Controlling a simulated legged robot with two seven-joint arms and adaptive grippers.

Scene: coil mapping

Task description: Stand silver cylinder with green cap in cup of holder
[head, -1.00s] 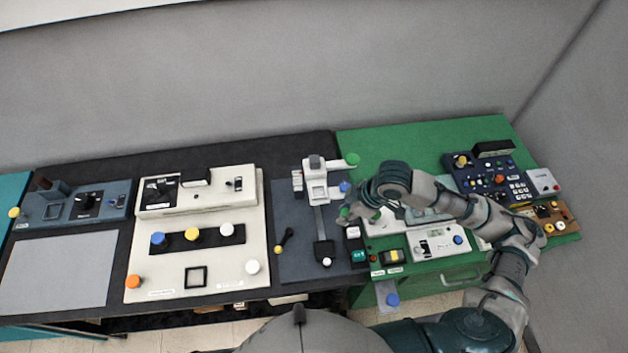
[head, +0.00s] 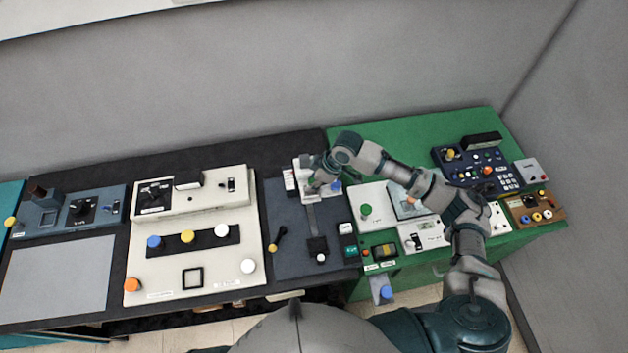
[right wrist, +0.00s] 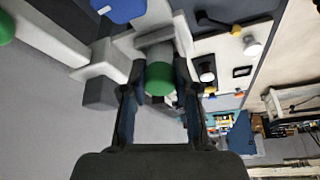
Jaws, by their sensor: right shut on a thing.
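The silver cylinder with the green cap (right wrist: 160,78) is between the fingers of my right gripper (right wrist: 160,100) in the right wrist view. Its green end faces the camera, and its grey body runs away toward a white fixture. I take this fixture as the holder (head: 300,163); it stands on the dark grey panel in the head view. My right gripper (head: 318,182) is over it there and hides the cylinder and most of the holder's middle. I cannot tell whether the cylinder is inside the cup or only above it. My left gripper is not in view.
A blue knob (head: 336,187) is close to the right gripper. In the wrist view, a white arm with a green ball (right wrist: 5,27) and a grey block (right wrist: 100,90) are at the left. A black lever (head: 279,238) and a white-and-black console (head: 208,265) lie to the left.

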